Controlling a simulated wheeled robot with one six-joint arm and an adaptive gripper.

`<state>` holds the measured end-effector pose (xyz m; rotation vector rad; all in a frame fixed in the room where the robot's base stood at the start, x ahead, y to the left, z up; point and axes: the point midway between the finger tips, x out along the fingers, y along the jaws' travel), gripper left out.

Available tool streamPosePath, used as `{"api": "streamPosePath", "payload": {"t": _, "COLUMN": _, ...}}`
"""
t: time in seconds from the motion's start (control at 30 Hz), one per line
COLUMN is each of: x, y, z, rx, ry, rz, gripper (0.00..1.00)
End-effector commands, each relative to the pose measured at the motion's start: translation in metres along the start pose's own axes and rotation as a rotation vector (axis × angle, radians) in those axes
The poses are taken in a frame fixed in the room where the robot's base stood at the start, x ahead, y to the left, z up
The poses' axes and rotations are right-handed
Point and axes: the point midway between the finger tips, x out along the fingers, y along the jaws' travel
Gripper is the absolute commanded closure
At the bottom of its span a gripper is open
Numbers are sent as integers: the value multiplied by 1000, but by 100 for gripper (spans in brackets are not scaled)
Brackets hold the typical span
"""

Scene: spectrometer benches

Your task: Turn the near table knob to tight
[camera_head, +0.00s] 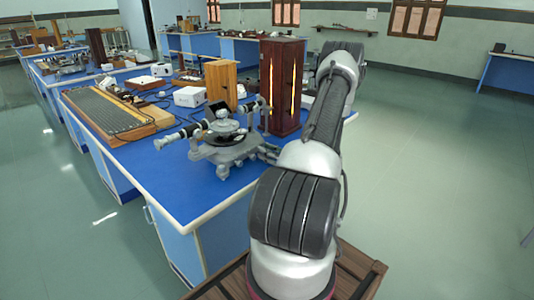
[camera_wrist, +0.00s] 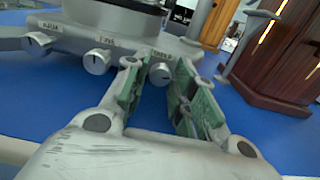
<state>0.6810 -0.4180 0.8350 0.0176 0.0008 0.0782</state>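The spectrometer (camera_head: 228,150) is a grey metal instrument with a round table and tubes, standing near the front of the blue bench. In the wrist view its base (camera_wrist: 120,22) carries a row of three round grey knobs with small labels above. The knob on the right (camera_wrist: 161,74), under a label that seems to read TABLE, shows between my gripper's fingertips. My gripper (camera_wrist: 160,88) is open, one green-padded finger on each side of this knob. I cannot tell whether either finger touches it. The middle knob (camera_wrist: 97,62) and left knob (camera_wrist: 36,45) are outside the fingers.
A dark wooden cabinet (camera_head: 283,85) with a lit slit stands close behind the spectrometer, right of my gripper in the wrist view (camera_wrist: 280,55). A lighter wooden box (camera_head: 221,85) and a ribbed board (camera_head: 110,112) share the bench. Floor to the right is clear.

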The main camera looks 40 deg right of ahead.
Motion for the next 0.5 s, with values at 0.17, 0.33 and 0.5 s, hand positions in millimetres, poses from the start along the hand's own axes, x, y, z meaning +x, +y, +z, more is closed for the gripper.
{"api": "streamPosePath", "payload": {"t": 0.17, "x": 0, "y": 0, "z": 0, "rx": 0, "ry": 0, "rz": 0, "gripper": 100}}
{"api": "streamPosePath", "payload": {"t": 0.33, "x": 0, "y": 0, "z": 0, "rx": 15, "ry": 1, "rz": 0, "gripper": 100}}
{"api": "streamPosePath", "payload": {"t": 0.5, "x": 0, "y": 0, "z": 0, "rx": 165, "ry": 1, "rz": 0, "gripper": 100}}
